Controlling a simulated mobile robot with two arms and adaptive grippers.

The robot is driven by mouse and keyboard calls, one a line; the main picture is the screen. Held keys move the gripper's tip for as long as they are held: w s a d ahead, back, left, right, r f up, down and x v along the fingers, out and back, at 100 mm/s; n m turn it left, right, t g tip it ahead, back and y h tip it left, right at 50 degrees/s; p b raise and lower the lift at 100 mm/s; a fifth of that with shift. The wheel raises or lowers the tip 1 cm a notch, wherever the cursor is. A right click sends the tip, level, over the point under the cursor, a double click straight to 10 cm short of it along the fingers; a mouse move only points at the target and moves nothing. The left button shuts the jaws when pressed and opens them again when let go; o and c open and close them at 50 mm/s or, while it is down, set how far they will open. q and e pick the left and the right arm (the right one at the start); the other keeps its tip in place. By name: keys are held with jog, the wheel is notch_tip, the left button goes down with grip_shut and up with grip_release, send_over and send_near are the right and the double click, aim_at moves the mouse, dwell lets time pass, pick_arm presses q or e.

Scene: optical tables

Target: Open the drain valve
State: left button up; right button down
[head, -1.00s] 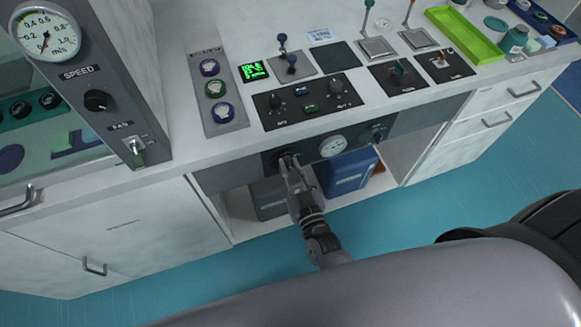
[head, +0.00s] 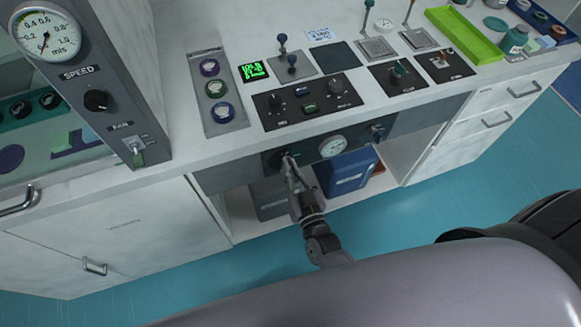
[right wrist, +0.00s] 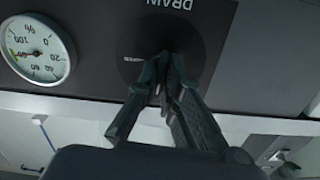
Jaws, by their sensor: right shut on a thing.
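The drain valve is a dark round control (right wrist: 192,38) by the "DRAIN" label on the dark under-counter panel. In the head view it is at the panel's left end (head: 272,159), left of a round gauge (head: 333,146). My right gripper (head: 287,162) reaches up to it from below. In the right wrist view its fingers (right wrist: 168,68) are closed together at the centre of the valve disc, shut on its handle. The fingers and shadow hide most of the handle, so its angle is unclear. My left gripper is out of view.
A second dark knob (head: 378,133) is at the panel's right end. A blue box (head: 346,172) stands on the open shelf below. The counter above holds switch panels (head: 308,102), levers and a green tray (head: 465,36). The floor in front is clear.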

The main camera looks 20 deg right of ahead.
jog(key=shift+d+f+m+b, duration=0.15)
jog(key=shift+m+b, duration=0.65)
jog(key=shift+m, duration=3.35)
jog(key=shift+d+f+m+b, duration=0.1)
jog(key=shift+m+b, duration=0.65)
jog(key=shift+m, duration=3.4)
jog(key=c, duration=1.8)
grip_release()
jog(key=shift+o, duration=0.2)
jog(key=s, duration=1.2)
jog(key=shift+d, duration=0.15)
